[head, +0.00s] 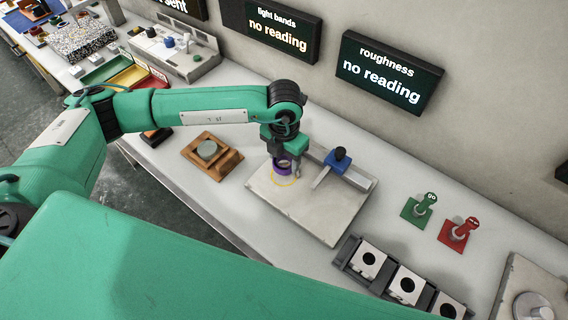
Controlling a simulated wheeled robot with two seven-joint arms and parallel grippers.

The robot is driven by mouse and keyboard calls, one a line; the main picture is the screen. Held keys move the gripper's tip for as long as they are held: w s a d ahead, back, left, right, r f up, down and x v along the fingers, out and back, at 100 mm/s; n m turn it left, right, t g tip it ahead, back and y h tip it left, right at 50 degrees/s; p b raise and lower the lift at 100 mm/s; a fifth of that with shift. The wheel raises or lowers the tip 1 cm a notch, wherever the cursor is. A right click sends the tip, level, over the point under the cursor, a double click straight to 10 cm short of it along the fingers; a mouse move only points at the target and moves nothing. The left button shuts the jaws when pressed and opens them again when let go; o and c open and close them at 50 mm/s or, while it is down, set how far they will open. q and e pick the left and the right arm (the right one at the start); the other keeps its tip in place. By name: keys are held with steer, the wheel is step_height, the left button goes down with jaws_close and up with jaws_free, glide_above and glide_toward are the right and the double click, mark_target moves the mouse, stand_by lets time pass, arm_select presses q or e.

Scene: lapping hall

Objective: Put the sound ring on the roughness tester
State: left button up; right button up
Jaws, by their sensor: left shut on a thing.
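My left gripper (285,158) comes down over the pale slab of the roughness tester (318,218). It is shut on a small purple ring (283,168), whose upper part the fingers partly hide. The ring is over or just at a yellow circle marked on the slab's left part; I cannot tell whether it touches the slab. A blue block (341,158) on a grey bar stands at the slab's back right. The roughness display (387,73) on the wall reads "no reading". My right gripper is not in view.
Coloured trays (130,76) stand far left.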

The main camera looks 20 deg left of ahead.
arm_select(q)
steer(key=shift+f, duration=0.35)
step_height(320, 180, down, 3)
steer(key=shift+f+p, duration=0.2)
steer(key=shift+p, duration=0.25)
steer(key=shift+f, duration=0.3)
steer(key=o, duration=1)
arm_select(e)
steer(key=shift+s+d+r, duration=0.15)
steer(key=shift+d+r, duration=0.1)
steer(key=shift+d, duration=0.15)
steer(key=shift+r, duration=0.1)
